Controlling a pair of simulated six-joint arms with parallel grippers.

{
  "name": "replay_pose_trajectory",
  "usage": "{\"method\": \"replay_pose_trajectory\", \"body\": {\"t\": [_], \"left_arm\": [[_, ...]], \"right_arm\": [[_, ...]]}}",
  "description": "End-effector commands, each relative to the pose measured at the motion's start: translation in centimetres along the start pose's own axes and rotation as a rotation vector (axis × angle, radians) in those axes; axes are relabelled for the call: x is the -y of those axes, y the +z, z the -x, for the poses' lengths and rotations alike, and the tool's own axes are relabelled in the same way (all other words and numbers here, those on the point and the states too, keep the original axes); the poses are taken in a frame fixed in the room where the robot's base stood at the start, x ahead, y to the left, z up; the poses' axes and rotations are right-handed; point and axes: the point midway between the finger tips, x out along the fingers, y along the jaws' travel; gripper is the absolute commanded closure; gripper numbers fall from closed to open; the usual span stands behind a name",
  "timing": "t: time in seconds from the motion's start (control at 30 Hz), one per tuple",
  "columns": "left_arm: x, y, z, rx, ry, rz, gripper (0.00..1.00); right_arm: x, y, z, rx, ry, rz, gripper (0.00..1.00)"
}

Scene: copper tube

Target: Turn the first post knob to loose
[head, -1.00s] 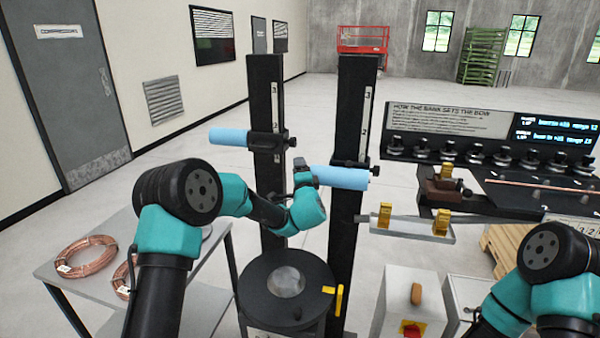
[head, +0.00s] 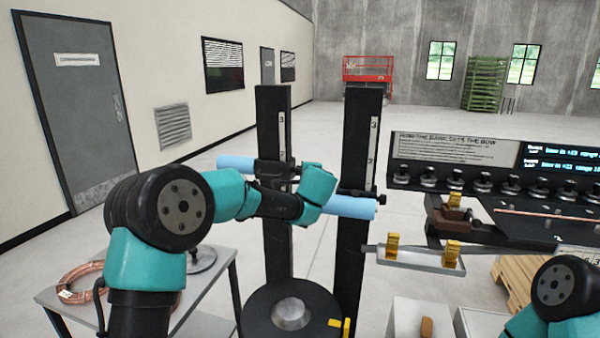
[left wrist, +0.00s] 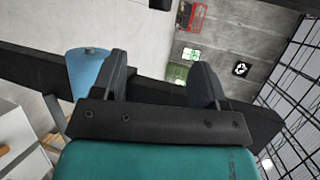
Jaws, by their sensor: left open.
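The first post (head: 273,113) is the black upright on the left, with a pale scale strip. A light-blue roller (head: 235,162) sticks out to the left of its dark clamp block (head: 270,168). My left gripper (left wrist: 160,75) is open and empty in the left wrist view. In the head view its teal wrist is in front of the right side of the first post, and its fingers are mostly hidden. My right gripper is out of view.
The second post (head: 361,120) stands to the right, with another light-blue roller (head: 352,208) close below my left wrist. A black round turntable (head: 262,312) sits below. A tray with gold clamps (head: 418,258) is on the right. A copper coil (head: 82,284) lies on the left table.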

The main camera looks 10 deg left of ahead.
Motion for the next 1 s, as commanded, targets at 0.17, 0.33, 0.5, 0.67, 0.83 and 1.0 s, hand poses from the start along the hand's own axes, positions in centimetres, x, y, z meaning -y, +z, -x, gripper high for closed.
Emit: {"method": "replay_pose_trajectory", "body": {"t": [0.17,0.33,0.5,0.67,0.83,1.0], "left_arm": [[-0.1,0.0,0.0,0.001,-0.001,0.0,0.33],[-0.1,0.0,-0.6,0.002,-0.001,0.0,0.33],[-0.1,0.1,-2.3,0.003,-0.001,0.002,0.33],[-0.1,0.0,-4.7,0.003,-0.001,0.001,0.33],[-0.1,0.0,-7.4,0.003,-0.002,0.001,0.33],[-0.1,0.0,-9.8,0.003,-0.001,0.002,0.33]], "right_arm": [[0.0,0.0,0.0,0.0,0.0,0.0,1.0],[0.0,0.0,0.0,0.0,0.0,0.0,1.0],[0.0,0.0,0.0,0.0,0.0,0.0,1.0],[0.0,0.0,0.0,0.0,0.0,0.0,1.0],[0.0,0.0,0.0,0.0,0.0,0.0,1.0],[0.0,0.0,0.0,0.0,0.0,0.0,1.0]]}}
